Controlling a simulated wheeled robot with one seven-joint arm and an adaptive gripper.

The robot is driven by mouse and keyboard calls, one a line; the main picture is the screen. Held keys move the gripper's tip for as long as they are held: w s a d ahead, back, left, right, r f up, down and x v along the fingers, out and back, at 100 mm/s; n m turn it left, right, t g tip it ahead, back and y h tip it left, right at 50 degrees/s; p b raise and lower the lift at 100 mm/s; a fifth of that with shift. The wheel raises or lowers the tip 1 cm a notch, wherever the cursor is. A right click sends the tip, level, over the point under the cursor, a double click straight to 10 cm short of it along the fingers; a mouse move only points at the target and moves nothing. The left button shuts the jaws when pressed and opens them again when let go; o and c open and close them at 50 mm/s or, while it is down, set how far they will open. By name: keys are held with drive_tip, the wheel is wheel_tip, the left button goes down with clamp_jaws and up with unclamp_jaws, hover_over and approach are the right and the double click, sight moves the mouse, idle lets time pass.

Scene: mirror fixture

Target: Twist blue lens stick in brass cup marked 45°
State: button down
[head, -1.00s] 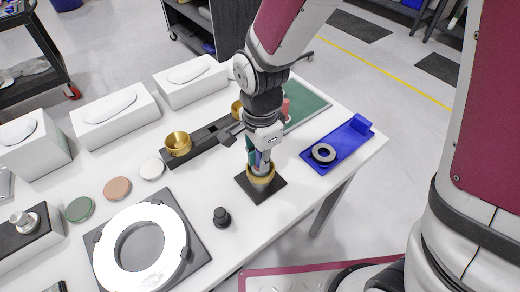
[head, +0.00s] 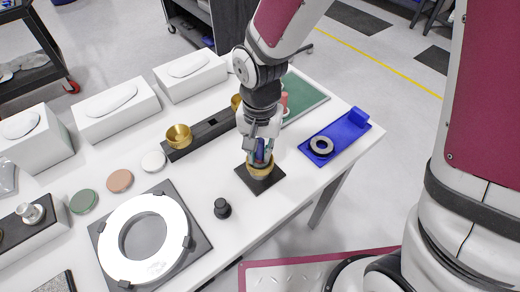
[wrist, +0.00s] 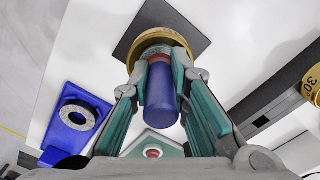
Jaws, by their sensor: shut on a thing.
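The blue lens stick (wrist: 161,95) stands in a brass cup (wrist: 137,52) on a black square plate (head: 245,178). In the head view, the stick (head: 261,150) shows between my fingers above the cup's rim (head: 259,170). My gripper (wrist: 160,60) is shut on the stick, with a finger on each side near the cup's mouth. The lower end of the stick is hidden inside the cup and behind the fingers. No 45° marking is readable on this cup.
A dark rail (head: 212,130) with brass cups (head: 179,136) lies behind; one reads 30 in the wrist view (wrist: 312,85). A blue tray (head: 345,135) with a black ring (head: 321,146) is at right. A black knob (head: 222,208) and a large white ring (head: 118,259) are in front.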

drive_tip(key=m+p, duration=0.1)
drive_tip(key=m, duration=0.3)
drive_tip(key=shift+s+m, duration=0.1)
drive_tip(key=shift+m, duration=0.3)
drive_tip(key=shift+f+m+p, duration=0.1)
drive_tip(key=shift+m+p, duration=1.25)
drive_tip(key=shift+m, duration=0.65)
drive_tip(key=n, duration=0.4)
drive_tip(key=shift+r+p, duration=1.9)
drive_tip(key=shift+r, duration=1.7)
